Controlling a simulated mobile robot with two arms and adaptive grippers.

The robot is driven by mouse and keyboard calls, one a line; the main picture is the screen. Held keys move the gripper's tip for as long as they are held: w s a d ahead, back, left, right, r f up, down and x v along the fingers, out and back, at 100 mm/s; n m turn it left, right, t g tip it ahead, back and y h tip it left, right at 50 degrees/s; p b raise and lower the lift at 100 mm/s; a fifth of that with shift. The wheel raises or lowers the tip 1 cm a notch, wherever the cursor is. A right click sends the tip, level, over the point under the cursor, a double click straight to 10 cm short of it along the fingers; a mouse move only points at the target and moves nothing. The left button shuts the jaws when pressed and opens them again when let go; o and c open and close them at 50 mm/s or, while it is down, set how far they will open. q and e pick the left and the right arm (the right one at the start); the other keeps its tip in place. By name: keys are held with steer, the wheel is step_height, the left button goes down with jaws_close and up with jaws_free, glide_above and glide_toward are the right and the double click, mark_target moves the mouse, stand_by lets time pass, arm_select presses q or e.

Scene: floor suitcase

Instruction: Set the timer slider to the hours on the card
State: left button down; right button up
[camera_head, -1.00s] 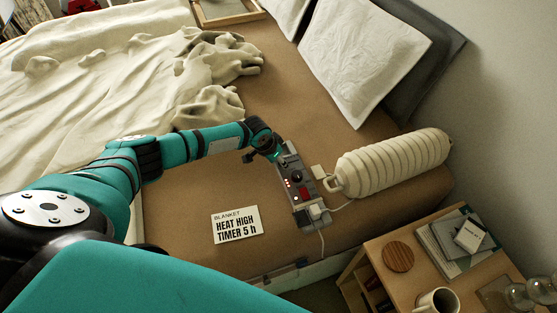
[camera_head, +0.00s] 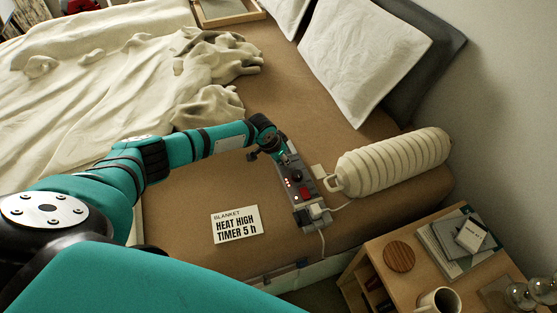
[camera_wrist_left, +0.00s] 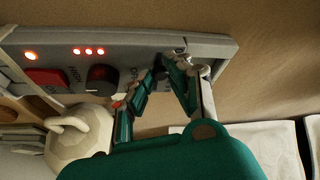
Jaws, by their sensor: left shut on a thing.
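The grey control box (camera_head: 312,200) lies on the brown mattress, with red lights, a red switch and a round dark knob. In the left wrist view its panel (camera_wrist_left: 130,50) runs across the top, with the red switch (camera_wrist_left: 46,78) and the dark knob (camera_wrist_left: 102,78) left of my fingers. My left gripper (camera_head: 282,156) is at the box's far end. In the wrist view its fingers (camera_wrist_left: 178,66) are shut on the timer slider, which they mostly hide; its setting is not readable. The card (camera_head: 236,225) reads "BLANKET HEAT HIGH TIMER 5 h". My right gripper is out of view.
A ribbed cream bottle-shaped object (camera_head: 395,163) lies right of the box. A cord runs from the box's near end. A wooden nightstand (camera_head: 365,262) with a mug (camera_head: 436,302) stands at the lower right. The mattress around the card is clear.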

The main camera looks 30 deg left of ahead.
mark_target(294, 160)
arm_select(q)
steer(key=shift+w+d+b, duration=0.4)
steer(key=shift+w+d, duration=0.65)
steer(key=shift+w, duration=0.2)
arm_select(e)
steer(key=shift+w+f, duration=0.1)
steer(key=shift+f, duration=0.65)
arm_select(q)
steer(key=c, duration=1.3)
jaws_free()
steer(key=shift+o, duration=0.2)
steer(key=shift+s, duration=0.1)
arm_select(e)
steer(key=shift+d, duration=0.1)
arm_select(q)
steer(key=shift+r, duration=0.15)
steer(key=v, duration=1.1)
steer(key=shift+s+r, duration=0.2)
steer(key=shift+r, duration=0.1)
